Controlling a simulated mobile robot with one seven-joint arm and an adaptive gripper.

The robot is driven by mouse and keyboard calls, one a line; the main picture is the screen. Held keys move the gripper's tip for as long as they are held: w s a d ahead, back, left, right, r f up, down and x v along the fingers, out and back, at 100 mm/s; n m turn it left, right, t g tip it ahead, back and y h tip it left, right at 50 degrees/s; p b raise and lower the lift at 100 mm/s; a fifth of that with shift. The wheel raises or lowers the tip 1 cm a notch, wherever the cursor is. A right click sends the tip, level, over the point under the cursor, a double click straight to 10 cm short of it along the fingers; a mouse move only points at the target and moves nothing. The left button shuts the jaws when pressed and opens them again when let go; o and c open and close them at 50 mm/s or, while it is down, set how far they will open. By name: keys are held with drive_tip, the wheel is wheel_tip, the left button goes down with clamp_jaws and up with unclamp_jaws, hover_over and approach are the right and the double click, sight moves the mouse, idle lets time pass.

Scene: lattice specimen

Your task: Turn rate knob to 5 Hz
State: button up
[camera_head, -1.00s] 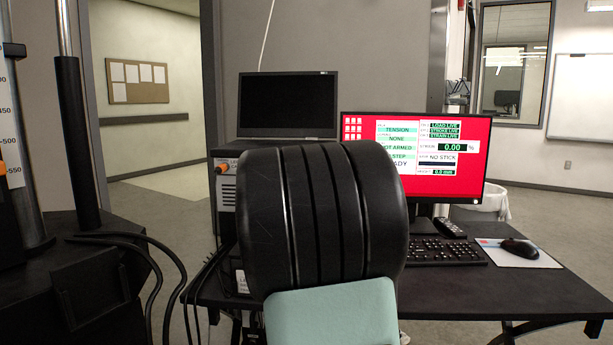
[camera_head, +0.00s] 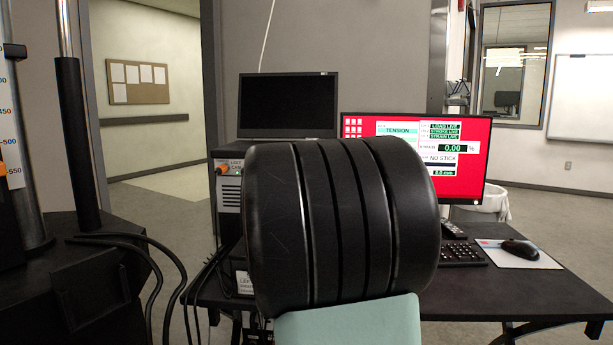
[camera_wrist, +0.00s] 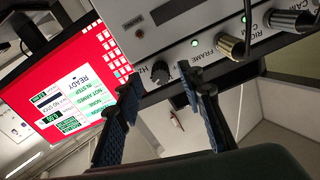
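The rate knob (camera_wrist: 160,72) is a small dark round knob beside an "Hz" mark on the light face of an instrument box (camera_wrist: 205,25) in the wrist view. My gripper (camera_wrist: 166,88) is open, its two blue-padded fingers apart, with the knob seen between and just beyond the fingertips. I cannot tell whether either finger touches it. The knob's pointer setting is too small to read. In the head view the box (camera_head: 228,192) shows only its left edge; my dark arm link hides the knob and the gripper.
Cable connectors (camera_wrist: 232,47) stick out of the box face right of the knob. The red-screened monitor (camera_head: 465,160) stands right of my arm, on the dark desk (camera_head: 520,290) with a keyboard (camera_head: 462,254) and mouse (camera_head: 520,249).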

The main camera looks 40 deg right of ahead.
drive_tip(key=shift+v, duration=2.7)
